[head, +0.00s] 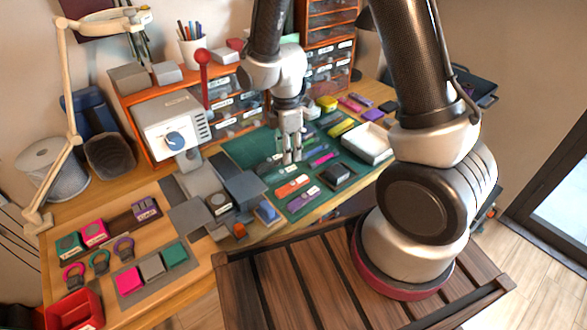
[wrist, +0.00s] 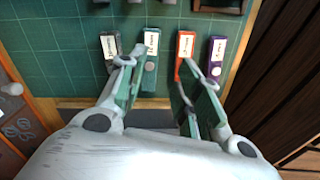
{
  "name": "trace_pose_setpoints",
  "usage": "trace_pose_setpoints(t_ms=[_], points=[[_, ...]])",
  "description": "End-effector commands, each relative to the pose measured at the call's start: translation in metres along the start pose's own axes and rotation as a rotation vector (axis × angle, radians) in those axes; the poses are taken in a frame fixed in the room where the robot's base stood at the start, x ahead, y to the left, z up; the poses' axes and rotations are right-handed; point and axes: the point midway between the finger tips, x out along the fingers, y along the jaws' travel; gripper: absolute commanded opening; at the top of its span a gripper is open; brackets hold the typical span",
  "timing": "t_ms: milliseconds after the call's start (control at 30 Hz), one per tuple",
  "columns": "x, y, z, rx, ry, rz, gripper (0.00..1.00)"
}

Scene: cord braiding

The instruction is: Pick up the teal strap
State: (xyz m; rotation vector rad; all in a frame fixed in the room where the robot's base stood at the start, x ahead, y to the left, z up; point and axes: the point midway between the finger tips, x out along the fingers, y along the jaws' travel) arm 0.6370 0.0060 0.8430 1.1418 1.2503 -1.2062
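The teal strap (wrist: 150,68) lies on the green cutting mat (wrist: 60,62), between a dark grey strap (wrist: 110,46) and an orange strap (wrist: 186,45). It has a white label at its far end and a round button near its middle. My gripper (wrist: 160,62) is open, its two fingers apart on either side of the teal strap in the wrist view; no contact with it shows. In the head view my gripper (head: 291,158) points down over the mat, and the teal strap blends into the mat there. A purple strap (wrist: 216,55) lies right of the orange one.
More coloured straps and a white tray (head: 368,143) lie farther right on the mat. Grey blocks and a white machine (head: 172,128) with a blue dial stand to the left. Orange drawers stand behind. A dark slatted wooden surface (head: 300,285) is in front.

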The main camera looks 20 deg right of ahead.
Motion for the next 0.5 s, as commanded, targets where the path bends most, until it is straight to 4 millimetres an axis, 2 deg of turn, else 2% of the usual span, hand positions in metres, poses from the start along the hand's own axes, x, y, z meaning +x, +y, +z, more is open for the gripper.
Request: trace_pose_setpoints(t_ms=[100,267,500], points=[[0.0,0.007,-0.003,-0.103,0.009,0.031,0.34],[0.003,0.009,-0.003,-0.18,0.011,0.04,0.34],[0.031,0.01,-0.003,-0.186,0.01,0.037,0.34]])
